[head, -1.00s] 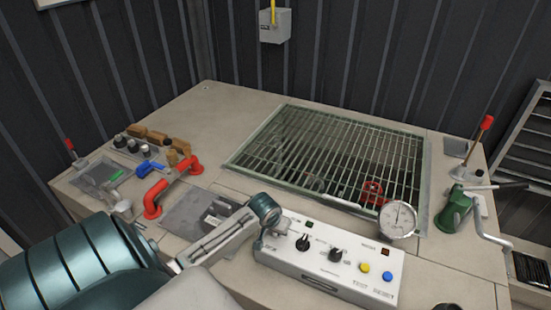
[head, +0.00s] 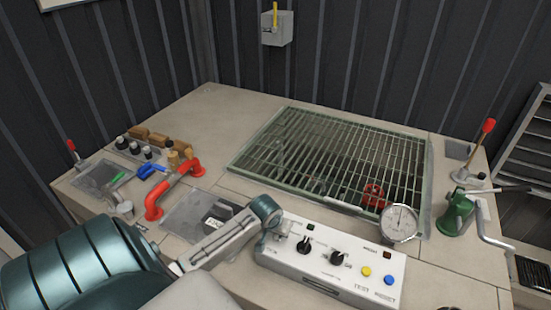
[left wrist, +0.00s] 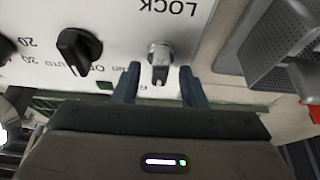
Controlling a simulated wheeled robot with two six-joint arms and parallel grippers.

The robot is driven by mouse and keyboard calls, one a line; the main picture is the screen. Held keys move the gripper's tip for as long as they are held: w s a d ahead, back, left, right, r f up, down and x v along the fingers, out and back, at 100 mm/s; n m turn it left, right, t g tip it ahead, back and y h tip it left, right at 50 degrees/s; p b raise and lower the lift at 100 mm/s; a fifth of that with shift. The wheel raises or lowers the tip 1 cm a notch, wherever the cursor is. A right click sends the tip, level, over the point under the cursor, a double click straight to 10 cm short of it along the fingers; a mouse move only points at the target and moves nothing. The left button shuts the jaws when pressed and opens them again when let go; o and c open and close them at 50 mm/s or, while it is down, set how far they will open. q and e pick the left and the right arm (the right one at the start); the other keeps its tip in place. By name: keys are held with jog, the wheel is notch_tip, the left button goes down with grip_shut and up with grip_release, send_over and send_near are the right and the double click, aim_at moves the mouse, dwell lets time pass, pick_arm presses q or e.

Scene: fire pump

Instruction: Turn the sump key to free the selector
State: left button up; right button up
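The sump key, a small silver key in a lock, shows in the left wrist view (left wrist: 159,58) beside the printed word LOCK. It sits on the white control box (head: 325,276). My left gripper (left wrist: 160,78) is open, with one dark finger on each side of the key and a visible gap on both sides. In the head view my left wrist largely hides the key. Two black selector knobs (head: 304,246) (head: 337,257) stand to the right of the key; the nearer one also shows in the left wrist view (left wrist: 78,50). My right gripper is not in view.
A pressure gauge (head: 400,222) stands behind the box's right end, beside a green floor grate (head: 428,160). A green hand-crank pump (head: 456,213) is at the right. Yellow and blue buttons are on the box.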

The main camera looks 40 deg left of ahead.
pick_arm(q)
jog(key=b+v, duration=0.2)
jog(key=v, duration=0.8)
jog(key=shift+r, duration=0.25)
